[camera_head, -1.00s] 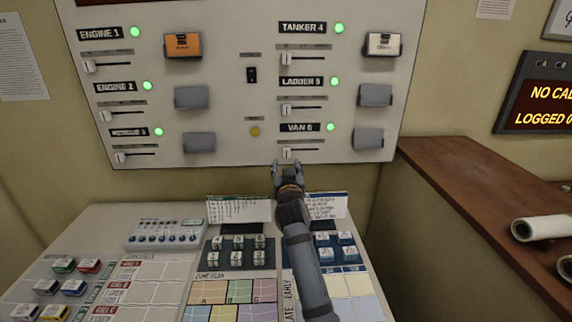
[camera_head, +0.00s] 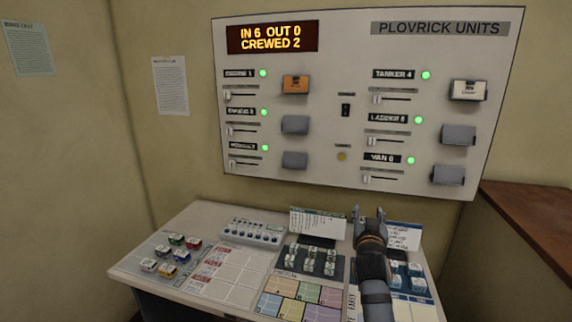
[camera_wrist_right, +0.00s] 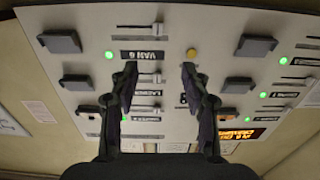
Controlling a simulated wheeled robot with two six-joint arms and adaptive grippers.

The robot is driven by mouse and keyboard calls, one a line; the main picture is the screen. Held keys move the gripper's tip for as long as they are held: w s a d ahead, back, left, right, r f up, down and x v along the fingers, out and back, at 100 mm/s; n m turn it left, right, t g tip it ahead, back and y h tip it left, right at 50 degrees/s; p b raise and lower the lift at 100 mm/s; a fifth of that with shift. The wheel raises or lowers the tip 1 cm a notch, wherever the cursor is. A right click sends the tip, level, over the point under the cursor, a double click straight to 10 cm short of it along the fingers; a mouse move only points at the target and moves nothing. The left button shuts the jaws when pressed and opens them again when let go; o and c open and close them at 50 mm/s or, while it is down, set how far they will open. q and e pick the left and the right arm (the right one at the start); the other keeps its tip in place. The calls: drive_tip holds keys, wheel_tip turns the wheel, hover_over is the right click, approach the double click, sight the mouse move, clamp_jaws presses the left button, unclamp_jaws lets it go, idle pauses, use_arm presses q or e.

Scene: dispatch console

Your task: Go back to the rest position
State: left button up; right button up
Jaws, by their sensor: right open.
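My right gripper (camera_head: 369,212) is raised over the back right of the sloped desk, below the wall board (camera_head: 330,180). Its jaws are apart with nothing between them. In the right wrist view the two open fingers (camera_wrist_right: 160,80) point at the board, which appears upside down there. The VAN 6 slider (camera_head: 367,179) is just above the gripper in the head view, with a gap between them. My left gripper is not in view.
A brown wooden counter (camera_head: 535,225) stands at the right. Orange (camera_head: 296,84) and white (camera_head: 468,90) tags sit on the board.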

drive_tip(key=s+d+f+n+g+y, duration=0.15)
drive_tip(key=s+f+g, duration=0.25)
drive_tip(key=s+f, duration=0.55)
drive_tip(key=s+d+f+g, duration=0.2)
drive_tip(key=s+f+g, duration=0.1)
drive_tip(key=s+f, duration=0.65)
drive_tip(key=s+a+f+n+g+y, duration=0.1)
drive_tip(key=s+f+g, duration=0.3)
drive_tip(key=s, duration=0.6)
drive_tip(key=s+a+f+n+g+y, duration=0.25)
drive_tip(key=s+f, duration=0.25)
drive_tip(key=s, duration=0.5)
drive_tip(key=d+f+m+g, duration=0.1)
drive_tip(key=d+f, duration=0.2)
drive_tip(key=f, duration=2.1)
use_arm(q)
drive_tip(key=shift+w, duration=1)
use_arm(e)
drive_tip(key=s+d+f+g, duration=0.1)
drive_tip(key=s+f, duration=1.7)
drive_tip(key=s, duration=0.2)
drive_tip(key=shift+s+d+f+h, duration=0.3)
drive_tip(key=shift+d+f+h, duration=0.05)
drive_tip(key=shift+f+h, duration=0.05)
